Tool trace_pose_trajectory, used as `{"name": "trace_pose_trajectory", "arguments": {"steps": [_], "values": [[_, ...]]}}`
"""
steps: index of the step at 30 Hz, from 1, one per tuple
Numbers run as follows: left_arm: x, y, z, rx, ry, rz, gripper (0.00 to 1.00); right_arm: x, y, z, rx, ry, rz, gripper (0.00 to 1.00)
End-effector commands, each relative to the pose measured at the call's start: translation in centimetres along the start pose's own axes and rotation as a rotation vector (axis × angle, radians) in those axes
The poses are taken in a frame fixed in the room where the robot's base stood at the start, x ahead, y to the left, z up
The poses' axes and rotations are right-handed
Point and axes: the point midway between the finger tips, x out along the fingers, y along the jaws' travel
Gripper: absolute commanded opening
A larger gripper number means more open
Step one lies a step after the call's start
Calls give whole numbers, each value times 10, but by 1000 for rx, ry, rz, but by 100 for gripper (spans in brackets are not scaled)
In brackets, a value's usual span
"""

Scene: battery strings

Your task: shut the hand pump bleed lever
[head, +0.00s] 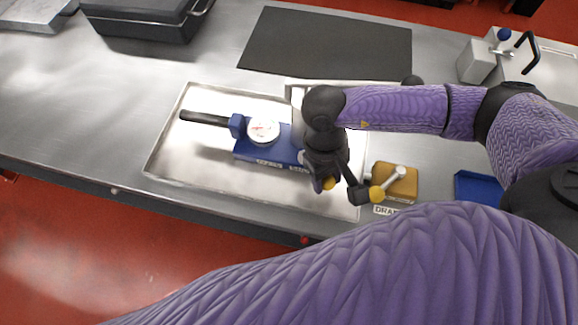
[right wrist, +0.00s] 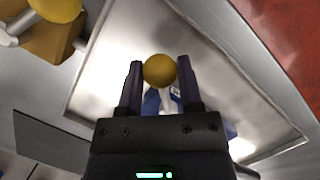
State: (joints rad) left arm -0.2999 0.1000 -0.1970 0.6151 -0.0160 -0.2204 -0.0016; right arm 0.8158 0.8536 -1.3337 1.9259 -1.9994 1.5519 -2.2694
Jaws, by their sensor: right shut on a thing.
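The blue hand pump (head: 268,147) lies in a shallow metal tray (head: 190,165), with a round white gauge (head: 263,131) on top and a black handle (head: 205,118) pointing left. My right gripper (head: 330,185) is over the pump's right end. It is shut on a yellow ball knob, the bleed lever's knob (right wrist: 159,70), which sits between the two fingers in the right wrist view (right wrist: 160,85). A pale lever stem runs from the knob towards the blue body. The gripper and arm hide most of the lever in the head view. My left gripper is not in view.
Just right of the tray is a yellow block (head: 400,183) with its own yellow-knobbed lever and a "DRAIN" label (head: 385,210). A blue tray (head: 478,188) lies further right. A black mat (head: 325,45) and black case (head: 145,20) are behind.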

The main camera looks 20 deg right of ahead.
Motion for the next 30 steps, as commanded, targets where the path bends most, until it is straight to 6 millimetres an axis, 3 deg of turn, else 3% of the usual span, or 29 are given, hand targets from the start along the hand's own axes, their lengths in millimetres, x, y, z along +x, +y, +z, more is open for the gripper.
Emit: {"name": "trace_pose_trajectory", "arguments": {"steps": [12, 28, 29, 30], "values": [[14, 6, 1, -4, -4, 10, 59, 1, 12, -1, -160, -1, 40, 0], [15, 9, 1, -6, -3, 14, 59, 0, 14, -1, -180, 0, 45, 0], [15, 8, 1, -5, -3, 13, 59, 0, 14, -1, -180, 0, 45, 50], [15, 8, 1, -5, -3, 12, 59, 0, 14, -1, -180, 0, 45, 58]]}}
